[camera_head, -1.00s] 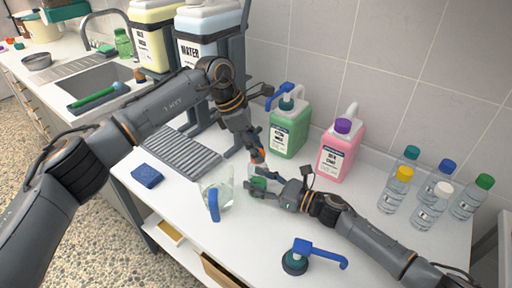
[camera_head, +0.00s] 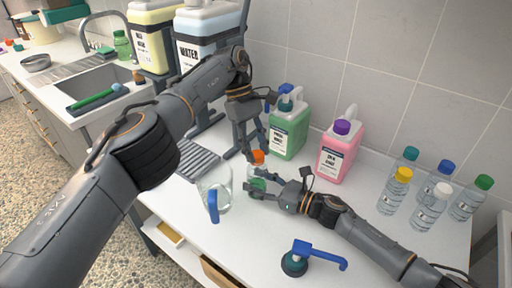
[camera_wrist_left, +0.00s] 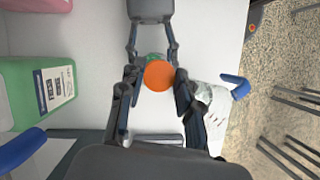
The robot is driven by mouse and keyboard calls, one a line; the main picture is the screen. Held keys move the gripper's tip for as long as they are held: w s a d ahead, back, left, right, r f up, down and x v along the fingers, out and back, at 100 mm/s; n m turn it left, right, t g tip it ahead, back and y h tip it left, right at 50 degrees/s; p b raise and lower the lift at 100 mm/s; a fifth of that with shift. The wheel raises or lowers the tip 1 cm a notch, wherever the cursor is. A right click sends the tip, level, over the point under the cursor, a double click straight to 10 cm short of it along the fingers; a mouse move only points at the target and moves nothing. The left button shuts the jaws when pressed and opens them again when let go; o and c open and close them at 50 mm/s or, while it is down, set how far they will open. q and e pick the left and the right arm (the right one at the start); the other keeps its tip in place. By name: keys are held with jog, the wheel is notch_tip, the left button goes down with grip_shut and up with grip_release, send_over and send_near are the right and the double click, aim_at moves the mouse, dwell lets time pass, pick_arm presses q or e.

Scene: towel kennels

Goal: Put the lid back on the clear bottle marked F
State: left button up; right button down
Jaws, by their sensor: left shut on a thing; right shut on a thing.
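The orange lid (camera_head: 257,156) sits at the mouth of a small clear bottle with green liquid (camera_head: 257,183); I cannot tell whether it is seated. My left gripper (camera_head: 252,156) is above the bottle, shut on the lid. In the left wrist view, the lid (camera_wrist_left: 159,75) shows between the fingers of my left gripper (camera_wrist_left: 156,78), with a bit of green behind it. My right gripper (camera_head: 257,188) comes in from the right, low over the counter, shut on the bottle. The bottle looks upright. Its marking is hidden or too small to read.
A clear jug with a blue handle (camera_head: 213,205) stands just left of the bottle. A green jug (camera_head: 287,133) and a pink jug (camera_head: 338,154) stand behind. Several capped bottles (camera_head: 428,208) stand right. A blue pump top (camera_head: 318,253) lies in front.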

pick_arm(q)
jog(key=o, duration=0.7)
jog(key=shift+r, duration=2.3)
jog(key=shift+c, duration=0.5)
